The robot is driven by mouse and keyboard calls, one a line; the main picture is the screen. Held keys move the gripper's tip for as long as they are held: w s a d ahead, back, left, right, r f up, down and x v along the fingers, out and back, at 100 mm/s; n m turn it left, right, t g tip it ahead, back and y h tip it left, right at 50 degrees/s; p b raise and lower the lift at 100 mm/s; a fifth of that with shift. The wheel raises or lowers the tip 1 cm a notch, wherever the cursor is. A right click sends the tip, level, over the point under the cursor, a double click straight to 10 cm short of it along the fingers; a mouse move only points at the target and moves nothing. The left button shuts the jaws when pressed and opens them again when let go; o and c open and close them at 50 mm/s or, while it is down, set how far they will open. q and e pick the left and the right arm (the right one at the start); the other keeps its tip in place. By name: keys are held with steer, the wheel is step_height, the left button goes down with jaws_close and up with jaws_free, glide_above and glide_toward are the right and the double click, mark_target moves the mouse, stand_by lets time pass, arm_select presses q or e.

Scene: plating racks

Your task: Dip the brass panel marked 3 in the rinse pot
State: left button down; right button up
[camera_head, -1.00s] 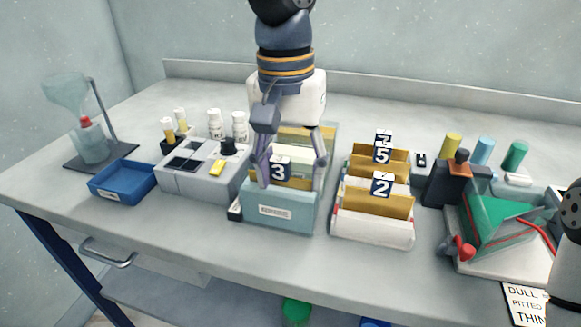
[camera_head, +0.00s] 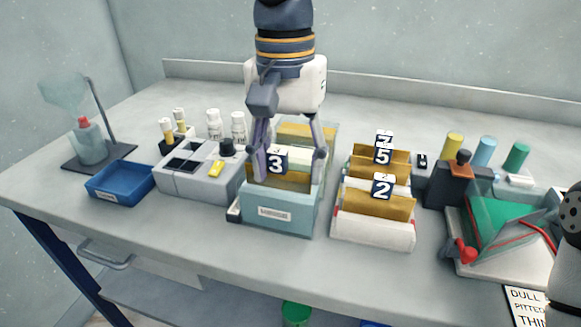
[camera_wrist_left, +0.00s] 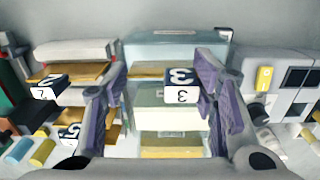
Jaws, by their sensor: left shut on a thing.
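The brass panel marked 3 (camera_head: 292,184) stands upright in the front of the teal box (camera_head: 282,222), its lower part hidden behind the front wall. Its tag shows in the wrist view (camera_wrist_left: 181,84). The box carries a label that I cannot read, so I cannot tell if it is the rinse pot. My left gripper (camera_head: 290,172) comes down from above, its fingers on either side of the panel's top, shut on it. The fingers also show in the left wrist view (camera_wrist_left: 170,95). My right gripper is out of view.
Right of the teal box is a white rack (camera_head: 372,231) with brass panels tagged 2 and 5 and another behind. Left are a grey block (camera_head: 197,186) and a blue tray (camera_head: 120,184).

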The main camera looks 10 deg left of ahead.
arm_select(q)
step_height(320, 180, up, 6)
steer(key=shift+r, duration=0.2)
stand_by(0.4)
stand_by(0.7)
